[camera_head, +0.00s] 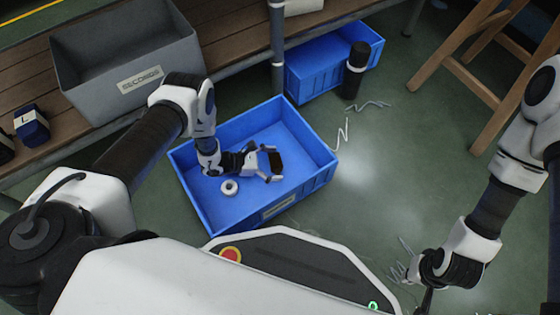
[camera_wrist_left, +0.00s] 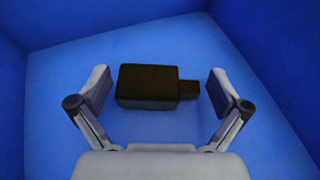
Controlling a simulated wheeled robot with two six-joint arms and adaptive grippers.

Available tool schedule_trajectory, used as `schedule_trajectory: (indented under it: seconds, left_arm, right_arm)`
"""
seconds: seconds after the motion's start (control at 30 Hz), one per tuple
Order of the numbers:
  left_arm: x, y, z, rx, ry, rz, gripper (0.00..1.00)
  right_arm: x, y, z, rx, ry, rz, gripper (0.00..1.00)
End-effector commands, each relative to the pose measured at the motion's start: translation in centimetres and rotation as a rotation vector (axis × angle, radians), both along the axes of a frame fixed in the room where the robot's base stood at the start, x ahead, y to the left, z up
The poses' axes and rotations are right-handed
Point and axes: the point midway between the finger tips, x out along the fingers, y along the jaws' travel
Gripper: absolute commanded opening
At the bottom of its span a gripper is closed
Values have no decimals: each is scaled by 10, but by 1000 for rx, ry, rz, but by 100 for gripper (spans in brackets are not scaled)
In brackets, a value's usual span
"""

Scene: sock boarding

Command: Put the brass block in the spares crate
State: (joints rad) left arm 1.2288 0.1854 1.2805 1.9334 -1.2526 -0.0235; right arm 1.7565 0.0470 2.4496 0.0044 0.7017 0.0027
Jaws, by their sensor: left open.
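A blue crate (camera_head: 318,178) stands on the floor in the middle of the head view; the text on its label is too small to read. My left gripper (camera_head: 275,163) is down inside it, open. In the left wrist view, a dark block with a narrower stub (camera_wrist_left: 148,86) lies between and ahead of the open fingers (camera_wrist_left: 160,90), on the blue crate floor, with gaps on both sides. It looks dark brown to black; I cannot tell if it is brass. My right gripper (camera_head: 428,282) hangs low at the lower right; its fingers are unclear.
A white ring (camera_head: 230,187) lies in the crate near the left gripper. A grey labelled bin (camera_head: 125,50) and a dark blue block (camera_head: 32,127) sit on the wooden bench. Another blue crate (camera_head: 310,78), a black cylinder (camera_head: 355,70) and wooden legs (camera_head: 455,75) stand behind.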

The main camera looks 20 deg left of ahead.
Motion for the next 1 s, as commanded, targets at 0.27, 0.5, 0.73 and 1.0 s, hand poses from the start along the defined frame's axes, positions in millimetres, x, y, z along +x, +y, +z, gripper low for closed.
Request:
schedule_trajectory:
  seconds: [0.27,0.5,0.73,1.0]
  left_arm:
    - [-24,42,24,0,0,1,100]
    - [-27,47,23,0,0,0,100]
    - [-35,26,46,17,35,-84,100]
    - [-122,-29,130,196,183,-575,100]
  right_arm:
    - [-1,1,29,1,4,6,0]
    - [-2,1,28,1,5,7,0]
    - [-2,1,41,1,5,7,0]
    - [-2,1,76,1,6,8,0]
